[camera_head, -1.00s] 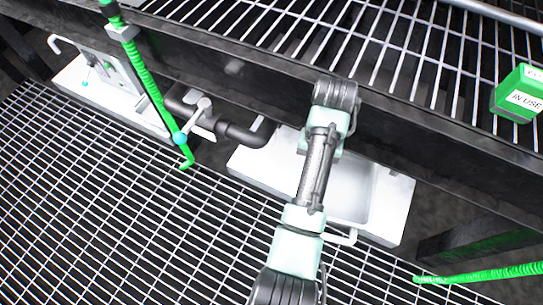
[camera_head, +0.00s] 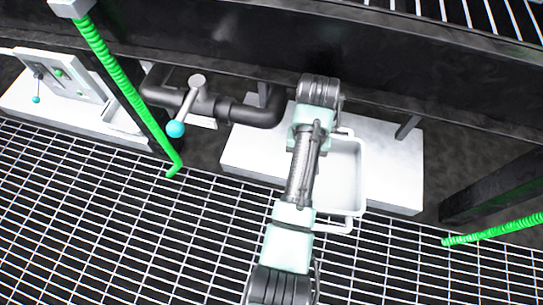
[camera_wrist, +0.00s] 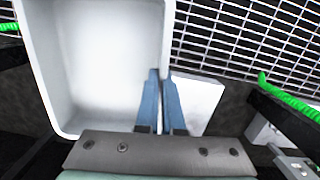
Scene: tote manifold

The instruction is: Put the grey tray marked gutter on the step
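The pale grey tray (camera_head: 347,178) is open and shallow, with a rounded rim. In the head view it overlaps a white slab (camera_head: 392,165) under the dark beam; the slab may be the step, but no label shows. The tray fills the left of the wrist view (camera_wrist: 95,60). My gripper's blue fingers (camera_wrist: 160,75) straddle the tray's right wall and look closed on it. The fingers are hidden behind my arm in the head view. No gutter mark is readable. I cannot tell how high the tray is above the slab.
A dark elbow pipe (camera_head: 262,113) with a cyan-tipped lever (camera_head: 188,105) stands left of the tray. A green hose-like post (camera_head: 125,85) and a white panel (camera_head: 65,75) are further left. A green rod (camera_head: 490,232) lies at right. Open grating (camera_head: 120,220) spans the front.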

